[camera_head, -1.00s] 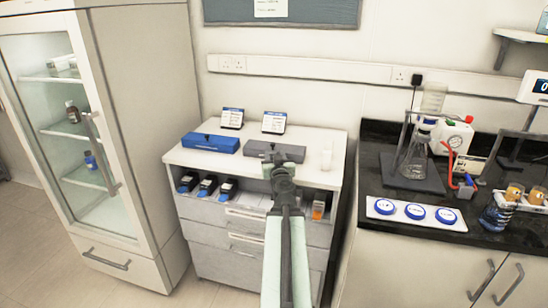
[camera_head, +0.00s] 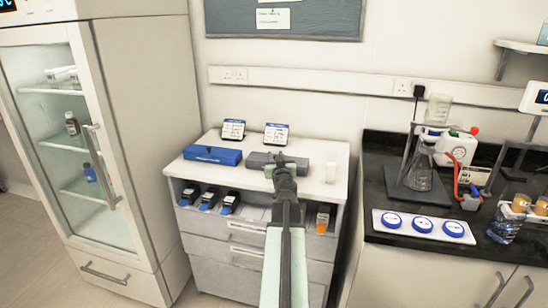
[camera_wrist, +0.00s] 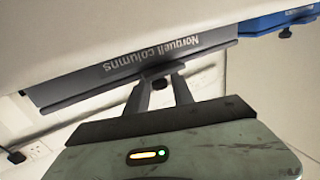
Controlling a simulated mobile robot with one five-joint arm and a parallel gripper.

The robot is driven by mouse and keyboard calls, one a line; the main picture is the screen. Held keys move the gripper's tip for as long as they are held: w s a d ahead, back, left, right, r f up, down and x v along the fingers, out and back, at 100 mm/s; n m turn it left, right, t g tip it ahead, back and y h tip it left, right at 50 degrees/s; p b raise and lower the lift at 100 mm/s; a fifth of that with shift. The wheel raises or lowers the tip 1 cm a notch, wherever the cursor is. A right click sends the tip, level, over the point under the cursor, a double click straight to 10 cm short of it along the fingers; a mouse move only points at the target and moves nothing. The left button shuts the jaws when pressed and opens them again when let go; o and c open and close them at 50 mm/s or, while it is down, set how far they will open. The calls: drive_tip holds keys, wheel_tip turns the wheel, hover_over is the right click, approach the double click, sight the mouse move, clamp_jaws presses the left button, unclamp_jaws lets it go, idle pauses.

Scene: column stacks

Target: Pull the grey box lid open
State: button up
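The grey box (camera_head: 313,168) sits on the white cabinet top, its lid apparently closed. My gripper (camera_head: 273,168) is at its front and hides part of it. In the wrist view the picture looks upside down; the grey box (camera_wrist: 170,58) shows the label "Norquell columns". A small dark knob (camera_wrist: 160,84) is on its edge. My gripper (camera_wrist: 160,77) has its fingers apart on either side of the knob, with a small gap seeming to show. I cannot tell whether they touch it.
Two label cards (camera_head: 276,133) stand behind. A black bench (camera_head: 380,195) with glassware is at the right.

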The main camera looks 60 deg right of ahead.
clamp_jaws()
idle(1.2)
